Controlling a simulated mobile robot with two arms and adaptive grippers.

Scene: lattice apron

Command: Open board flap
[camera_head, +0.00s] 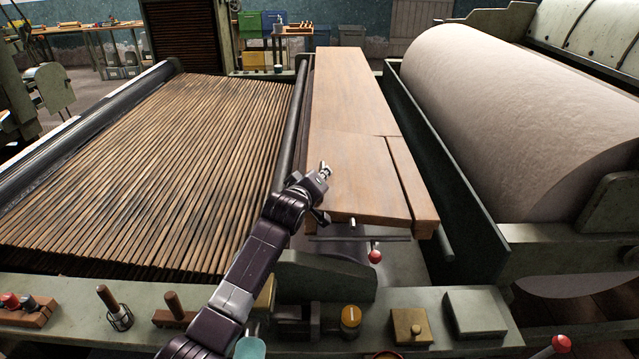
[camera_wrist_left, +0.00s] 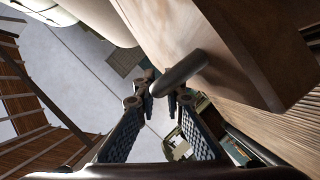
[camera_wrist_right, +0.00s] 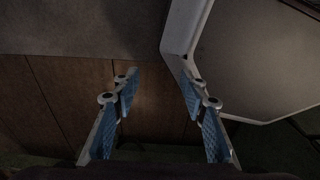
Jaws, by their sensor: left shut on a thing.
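The board flap (camera_head: 366,180) is the near section of a long wooden board (camera_head: 350,90), set off by a seam. It looks about level with the rest. A small peg (camera_head: 353,222) sticks out of its front edge. My left gripper (camera_head: 324,187) is at the flap's near left corner. In the left wrist view a dark rounded peg (camera_wrist_left: 182,72) on the wood reaches between the fingertips (camera_wrist_left: 165,100), and the gripper is shut on it; the contact is partly hidden. My right gripper (camera_wrist_right: 157,92) shows only in its wrist view, open and empty.
A slatted lattice apron (camera_head: 160,160) lies left of the board. A large pale roller (camera_head: 510,120) is on the right. A red knob (camera_head: 375,256) sits below the flap.

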